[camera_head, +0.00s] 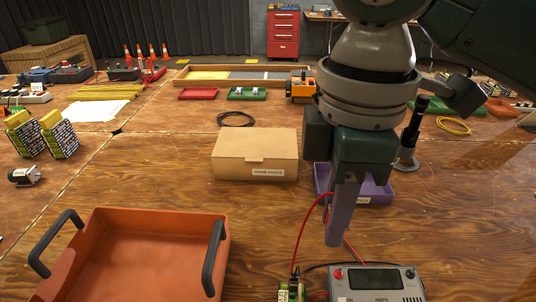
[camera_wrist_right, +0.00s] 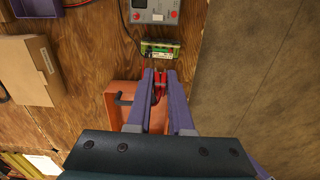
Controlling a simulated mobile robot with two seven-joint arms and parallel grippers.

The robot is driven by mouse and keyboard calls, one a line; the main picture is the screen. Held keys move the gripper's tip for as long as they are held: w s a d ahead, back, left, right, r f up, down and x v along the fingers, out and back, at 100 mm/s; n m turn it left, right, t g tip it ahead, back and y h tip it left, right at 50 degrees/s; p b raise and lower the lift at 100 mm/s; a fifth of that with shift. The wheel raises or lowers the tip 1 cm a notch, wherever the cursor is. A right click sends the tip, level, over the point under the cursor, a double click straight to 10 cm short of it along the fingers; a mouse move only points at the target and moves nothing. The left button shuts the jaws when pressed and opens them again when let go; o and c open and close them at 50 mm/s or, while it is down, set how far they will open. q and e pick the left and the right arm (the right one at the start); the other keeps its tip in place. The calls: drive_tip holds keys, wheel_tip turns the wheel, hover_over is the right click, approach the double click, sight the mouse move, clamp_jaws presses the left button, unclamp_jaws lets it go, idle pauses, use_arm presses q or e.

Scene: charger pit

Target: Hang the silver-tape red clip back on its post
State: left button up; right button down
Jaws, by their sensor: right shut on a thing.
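My right gripper (camera_head: 338,238) points down above the table, near the grey AMPS meter box (camera_head: 378,284). In the right wrist view its purple fingers (camera_wrist_right: 160,76) are closed on a red clip (camera_wrist_right: 158,88). Silver tape on the clip cannot be made out. In the head view the clip is hidden by the fingers. A red lead (camera_head: 308,222) runs down beside the fingers. The meter box, with a red and a black knob, also shows in the right wrist view (camera_wrist_right: 152,14). A green block (camera_head: 290,291) sits left of it. No post is clearly recognisable. My left gripper is not in view.
An orange tray (camera_head: 218,226) with black handles stands at the front left. A cardboard box (camera_head: 255,150) and a purple bin (camera_head: 378,192) stand behind the gripper. A black cable coil (camera_head: 236,119) lies farther back.

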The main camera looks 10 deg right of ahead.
drive_tip(key=w+d, duration=0.4)
drive_tip(key=d, duration=0.3)
drive_tip(key=b, duration=0.6)
hover_over(341, 267)
wheel_tip(341, 267, down, 10)
drive_tip(key=shift+f, duration=0.8)
drive_tip(key=shift+f, duration=0.1)
drive_tip(key=shift+f+b, duration=2.4)
drive_tip(key=shift+f, duration=1)
drive_tip(key=shift+f+p, duration=0.2)
drive_tip(key=shift+p, duration=0.3)
